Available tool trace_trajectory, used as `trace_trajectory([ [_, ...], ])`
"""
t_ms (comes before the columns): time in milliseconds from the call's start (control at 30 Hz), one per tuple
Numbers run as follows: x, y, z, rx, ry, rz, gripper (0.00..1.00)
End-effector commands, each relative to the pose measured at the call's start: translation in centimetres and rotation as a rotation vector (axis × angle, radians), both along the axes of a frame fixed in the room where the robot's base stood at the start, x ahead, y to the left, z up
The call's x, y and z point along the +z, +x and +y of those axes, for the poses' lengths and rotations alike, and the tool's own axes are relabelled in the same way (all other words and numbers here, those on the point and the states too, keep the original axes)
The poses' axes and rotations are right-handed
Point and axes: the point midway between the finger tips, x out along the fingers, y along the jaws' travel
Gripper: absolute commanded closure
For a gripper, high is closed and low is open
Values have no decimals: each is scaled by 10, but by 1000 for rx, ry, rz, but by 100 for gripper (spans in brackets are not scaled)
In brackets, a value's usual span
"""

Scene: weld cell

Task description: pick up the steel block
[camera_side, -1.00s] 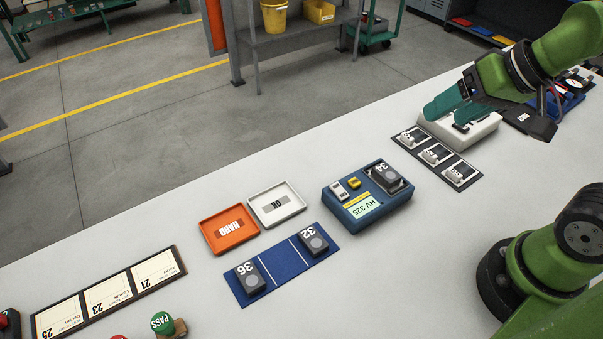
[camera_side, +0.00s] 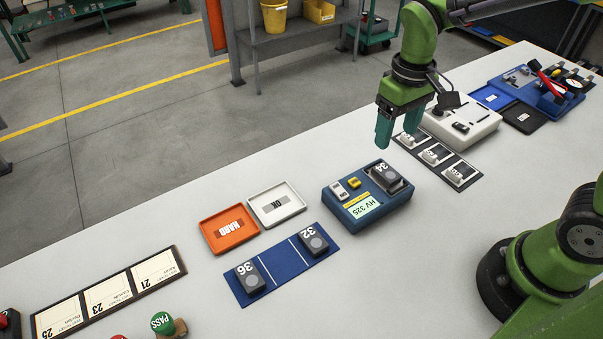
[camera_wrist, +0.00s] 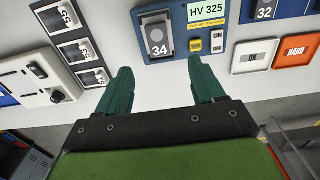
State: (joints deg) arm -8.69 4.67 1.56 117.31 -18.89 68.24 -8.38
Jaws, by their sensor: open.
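Dark grey blocks with lighter round tops are in view; the pictures do not tell which is the steel block. Block 34 (camera_side: 386,175) sits in the black holder on the blue tester (camera_side: 368,206), which reads HV 325. Blocks 32 (camera_side: 313,240) and 36 (camera_side: 250,277) lie on a blue mat (camera_side: 281,267) to the left. My gripper (camera_side: 398,137) points down, open and empty, behind and above the tester. In the wrist view my open fingers (camera_wrist: 160,66) are spread apart, with block 34 (camera_wrist: 158,38) beyond the gap between their tips, not touched.
An orange HARD tray (camera_side: 208,241) and a white OK tray (camera_side: 253,205) lie left of the tester. A rack of small numbered pieces (camera_side: 445,172) and a white device (camera_side: 478,128) stand to the right. The bench front is mostly clear.

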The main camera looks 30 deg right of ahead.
Motion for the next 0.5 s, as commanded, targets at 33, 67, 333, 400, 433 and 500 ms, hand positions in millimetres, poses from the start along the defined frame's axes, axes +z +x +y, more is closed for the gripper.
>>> trace_trajectory([
  [33, -12, -1, 0, 2, -1, 7, 32],
  [67, -19, -1, 0, 1, -1, 6, 32],
  [333, -52, 0, 0, -1, 1, 1, 32],
  [400, -56, 0, 0, 0, 0, 0, 32],
  [433, -58, 0, -1, 0, 0, 1, 32],
  [500, -66, 0, -2, 0, 0, 2, 32],
])
